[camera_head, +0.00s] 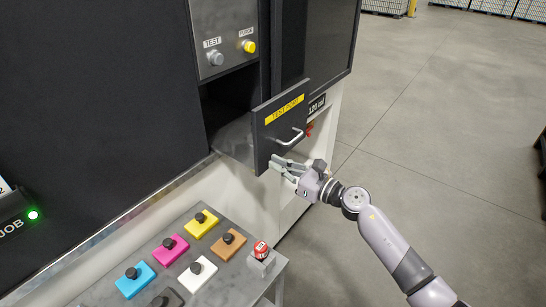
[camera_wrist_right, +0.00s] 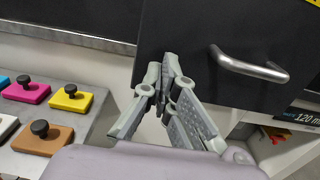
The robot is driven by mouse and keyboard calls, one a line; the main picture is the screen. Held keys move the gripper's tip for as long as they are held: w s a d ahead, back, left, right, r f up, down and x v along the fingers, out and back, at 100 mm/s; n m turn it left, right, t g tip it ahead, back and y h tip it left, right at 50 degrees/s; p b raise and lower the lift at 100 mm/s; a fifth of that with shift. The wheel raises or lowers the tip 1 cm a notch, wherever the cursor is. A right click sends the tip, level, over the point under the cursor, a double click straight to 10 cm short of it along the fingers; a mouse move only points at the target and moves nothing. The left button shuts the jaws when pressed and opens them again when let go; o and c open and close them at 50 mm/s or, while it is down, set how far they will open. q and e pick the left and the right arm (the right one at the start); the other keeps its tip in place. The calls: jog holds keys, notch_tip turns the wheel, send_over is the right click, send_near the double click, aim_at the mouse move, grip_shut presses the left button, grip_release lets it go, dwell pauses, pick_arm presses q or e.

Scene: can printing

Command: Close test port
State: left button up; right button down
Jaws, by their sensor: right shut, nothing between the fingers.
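The test port is a dark drawer with a yellow "TEST PORT" label; its front panel (camera_head: 268,140) stands pulled out from the machine, open. A metal bar handle (camera_head: 290,138) is on the panel. My right gripper (camera_head: 274,162) is shut and empty, at the lower edge of the panel, below and left of the handle. In the right wrist view the fingertips (camera_wrist_right: 170,62) lie in front of the dark panel (camera_wrist_right: 200,75), left of the handle (camera_wrist_right: 250,66). I cannot tell whether they touch the panel. My left gripper is not in view.
TEST (camera_head: 215,58) and PURGE (camera_head: 249,47) buttons sit above the drawer. Open floor lies to the right.

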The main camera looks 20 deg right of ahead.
jog(key=shift+x, duration=0.95)
jog(key=shift+w, duration=0.1)
jog(key=b, duration=0.7)
send_near(226, 148)
jog(key=w+a+r, duration=0.2)
jog(key=w, duration=0.1)
jog(key=shift+w+a+r, duration=0.25)
jog(key=shift+a+r, duration=0.05)
jog(key=b+x, duration=0.2)
jog(key=x, duration=0.3)
jog(key=shift+w+a+r, duration=0.1)
jog(key=shift+w+a, duration=0.1)
jog(key=shift+w+r, duration=0.1)
jog(key=shift+r, duration=0.35)
